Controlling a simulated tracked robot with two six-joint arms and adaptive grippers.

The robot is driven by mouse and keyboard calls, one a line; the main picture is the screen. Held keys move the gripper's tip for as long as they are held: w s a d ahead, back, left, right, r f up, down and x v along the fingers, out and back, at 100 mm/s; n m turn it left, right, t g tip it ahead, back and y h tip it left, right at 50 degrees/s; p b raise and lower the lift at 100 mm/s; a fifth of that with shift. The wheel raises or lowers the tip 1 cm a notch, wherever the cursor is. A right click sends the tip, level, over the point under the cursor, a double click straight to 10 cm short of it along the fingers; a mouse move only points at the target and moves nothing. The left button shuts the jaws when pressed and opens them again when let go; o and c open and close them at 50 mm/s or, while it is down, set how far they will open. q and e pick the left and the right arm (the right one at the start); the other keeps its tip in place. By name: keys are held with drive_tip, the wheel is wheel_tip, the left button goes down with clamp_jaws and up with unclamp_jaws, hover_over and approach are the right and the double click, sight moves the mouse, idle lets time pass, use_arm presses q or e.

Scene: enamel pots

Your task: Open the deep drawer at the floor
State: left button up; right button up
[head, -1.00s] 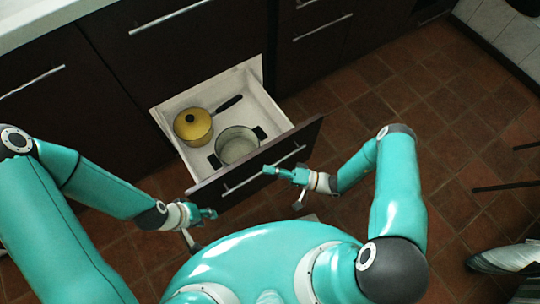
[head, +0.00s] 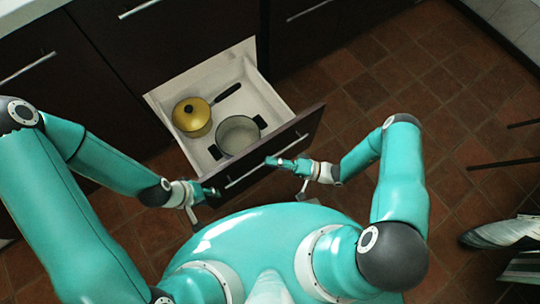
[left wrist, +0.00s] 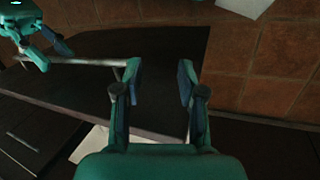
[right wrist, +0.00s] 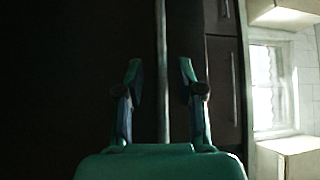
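The deep drawer (head: 158,103) stands open near the floor, with a pale inside and a dark front (head: 298,130). Its long metal handle (head: 240,177) runs along the front; it also shows in the left wrist view (left wrist: 85,62) and the right wrist view (right wrist: 162,40). My right gripper (head: 271,161) is open at the handle, and the bar runs between its fingers in the right wrist view (right wrist: 161,78). My left gripper (head: 212,192) is open near the front's left end. In the left wrist view (left wrist: 160,78), the handle's end lies beside its left finger.
A yellow lidded pan (head: 190,117) and a grey-green pot (head: 238,136) sit inside the drawer. Dark cabinets (head: 110,75) flank it. Tiled floor (head: 390,90) is clear to the right, with thin dark legs (head: 500,163) at the far right.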

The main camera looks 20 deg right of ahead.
drive_tip(key=shift+d, duration=0.1)
drive_tip(key=v, duration=1.2)
drive_tip(key=shift+s, duration=0.1)
